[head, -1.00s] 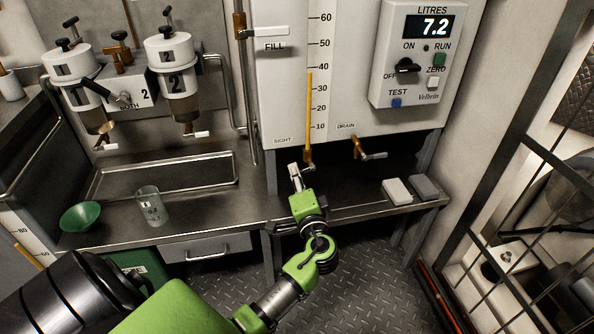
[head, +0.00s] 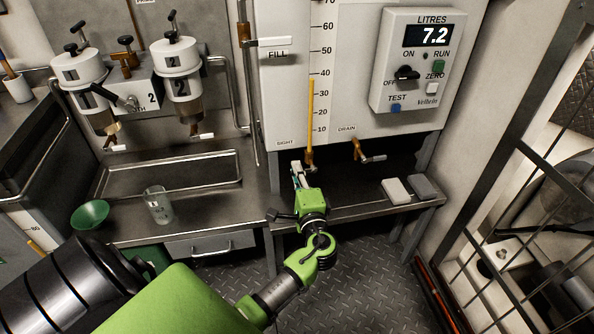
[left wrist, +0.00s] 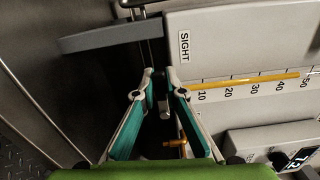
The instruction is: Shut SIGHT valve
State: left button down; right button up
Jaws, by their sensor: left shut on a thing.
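The SIGHT valve (head: 309,162) is a small brass fitting at the foot of the yellow sight tube (head: 310,110), under the white panel. My left gripper (head: 297,168) is at the valve, just left of its brass body. In the left wrist view its fingertips (left wrist: 160,82) close around a small dark piece (left wrist: 163,104), which looks like the valve's lever. The fingers hide most of the lever, so its exact angle is hard to tell. The SIGHT label (left wrist: 184,46) is close beside the fingertips. My right gripper is not in view.
The DRAIN valve (head: 359,151) with its lever is just right of the SIGHT valve. A shelf below holds a white block (head: 397,190) and a grey block (head: 425,187). A glass beaker (head: 158,205) and a green bowl (head: 90,214) stand left. A mesh cage is at right.

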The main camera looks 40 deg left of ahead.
pick_arm(q)
jog(key=shift+r, duration=0.2)
jog(key=c, duration=2.1)
grip_release()
jog(key=v, duration=1.2)
